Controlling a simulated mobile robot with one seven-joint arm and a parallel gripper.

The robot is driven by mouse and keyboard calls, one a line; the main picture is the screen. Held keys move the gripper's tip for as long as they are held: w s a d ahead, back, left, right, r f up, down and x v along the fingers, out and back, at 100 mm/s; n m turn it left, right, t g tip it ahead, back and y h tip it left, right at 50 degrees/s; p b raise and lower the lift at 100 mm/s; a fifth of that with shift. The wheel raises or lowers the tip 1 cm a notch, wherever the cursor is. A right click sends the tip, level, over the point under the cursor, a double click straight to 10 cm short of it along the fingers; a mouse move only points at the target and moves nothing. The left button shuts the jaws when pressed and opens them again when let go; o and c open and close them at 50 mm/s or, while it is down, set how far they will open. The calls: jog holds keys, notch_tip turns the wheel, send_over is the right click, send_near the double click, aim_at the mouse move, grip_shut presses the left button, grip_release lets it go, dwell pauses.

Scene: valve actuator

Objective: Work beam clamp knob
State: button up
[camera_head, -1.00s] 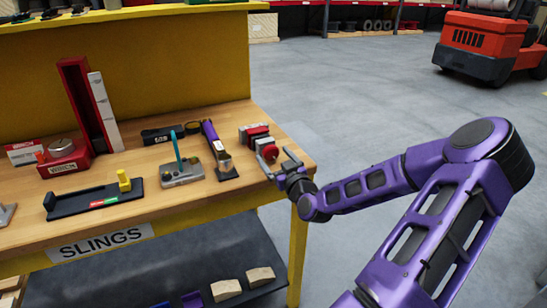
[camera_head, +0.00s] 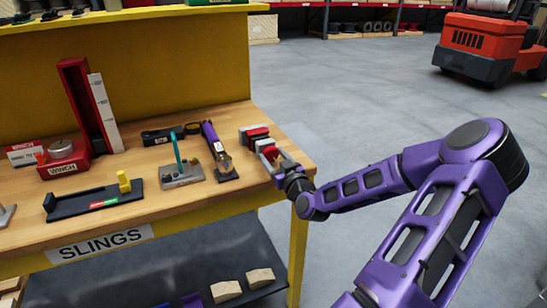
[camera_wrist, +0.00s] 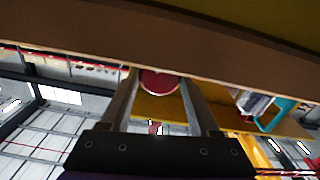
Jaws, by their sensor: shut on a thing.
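The beam clamp (camera_head: 256,135), a red and grey block, sits near the right end of the wooden bench top. Its round red knob (camera_wrist: 159,82) faces my gripper and shows between the two fingers in the wrist view. My gripper (camera_head: 278,162) reaches in from the right over the bench corner. Its fingers (camera_wrist: 162,90) are shut on the knob, one on each side. In the head view the fingers partly hide the knob, and the contact itself is small.
The wooden bench top (camera_head: 150,215) carries a purple-handled tool (camera_head: 214,142), a grey block with a teal lever (camera_head: 180,172), a black tray with a yellow post (camera_head: 95,202) and a red winch (camera_head: 65,160) to the left.

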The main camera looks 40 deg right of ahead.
dwell(0.3)
jog(key=o, duration=1.4)
jog(key=shift+c, duration=0.2)
jog(key=shift+s, duration=0.15)
jog(key=p+v, duration=0.6)
jog(key=v, duration=1.1)
jog(key=shift+p, duration=0.35)
jog(key=shift+a, duration=0.1)
